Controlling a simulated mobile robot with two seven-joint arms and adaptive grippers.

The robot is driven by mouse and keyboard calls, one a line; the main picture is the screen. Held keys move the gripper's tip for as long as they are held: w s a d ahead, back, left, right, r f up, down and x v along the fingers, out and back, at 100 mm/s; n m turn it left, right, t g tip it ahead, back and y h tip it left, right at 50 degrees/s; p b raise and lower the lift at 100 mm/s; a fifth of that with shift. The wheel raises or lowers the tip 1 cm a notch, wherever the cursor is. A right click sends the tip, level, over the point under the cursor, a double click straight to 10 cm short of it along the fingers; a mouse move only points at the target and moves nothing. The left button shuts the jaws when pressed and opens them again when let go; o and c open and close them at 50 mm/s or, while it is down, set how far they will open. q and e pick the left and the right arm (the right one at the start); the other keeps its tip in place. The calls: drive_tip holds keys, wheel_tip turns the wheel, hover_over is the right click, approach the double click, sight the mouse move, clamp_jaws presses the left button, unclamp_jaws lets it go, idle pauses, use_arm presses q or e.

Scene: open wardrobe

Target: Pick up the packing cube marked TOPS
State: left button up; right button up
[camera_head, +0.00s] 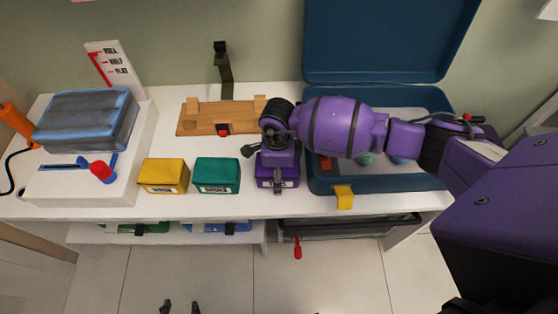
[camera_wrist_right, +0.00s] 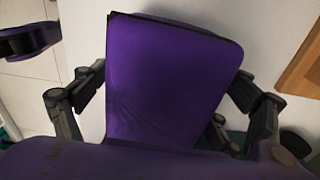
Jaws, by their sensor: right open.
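The purple packing cube (camera_head: 291,171) stands at the table's front, partly hidden by my right gripper (camera_head: 277,172). Its label is too small to read. The right gripper is open, reaching down over this cube. In the right wrist view, the purple cube's top (camera_wrist_right: 170,75) lies between the spread fingers (camera_wrist_right: 163,115); contact cannot be told. A yellow cube (camera_head: 163,174) and a teal cube (camera_head: 217,174) stand to its left, their labels unreadable. Dark fingertips of my left gripper (camera_head: 181,306) show apart and empty over the floor at the bottom edge.
An open blue suitcase (camera_head: 320,184) sits close right of the purple cube, with a yellow tag on its front. A wooden board (camera_head: 196,125) lies behind the cubes. A white platform (camera_head: 75,188) with a blue-grey bag (camera_head: 88,120) fills the left end.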

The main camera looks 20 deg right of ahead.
drive_tip(key=shift+f, duration=0.1)
drive_tip(key=shift+c, duration=0.5)
drive_tip(key=c, duration=1.3)
